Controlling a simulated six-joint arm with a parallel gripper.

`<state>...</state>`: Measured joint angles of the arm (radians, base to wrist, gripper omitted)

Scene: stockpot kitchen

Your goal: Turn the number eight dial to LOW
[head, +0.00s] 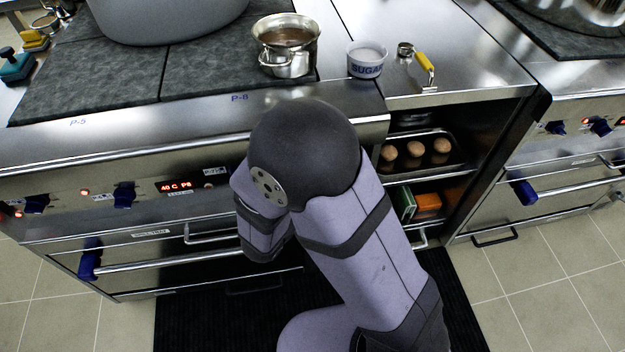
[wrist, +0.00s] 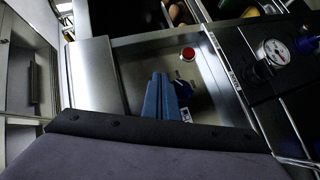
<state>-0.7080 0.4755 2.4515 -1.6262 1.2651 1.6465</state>
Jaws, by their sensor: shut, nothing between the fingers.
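In the wrist view a blue dial (wrist: 184,89) sits on a steel panel, with a small white label (wrist: 186,114) too small to read. My gripper (wrist: 164,78) is shut and empty, its blue fingers just left of the dial and partly covering it. I cannot tell whether they touch it. In the head view my arm hides my gripper and part of the stove's front panel (head: 140,178) below the P-8 mark (head: 240,98). A display (head: 175,187) there appears to read 40 C P8. The dial's setting is not readable.
A lit red lamp (wrist: 188,54) is beside the dial, and a pressure gauge (wrist: 272,52) is to the right. Another blue dial (head: 124,194) is left of the display. A rail (head: 200,252) runs below the panel. A small pot (head: 286,42) and sugar bowl (head: 367,60) stand above.

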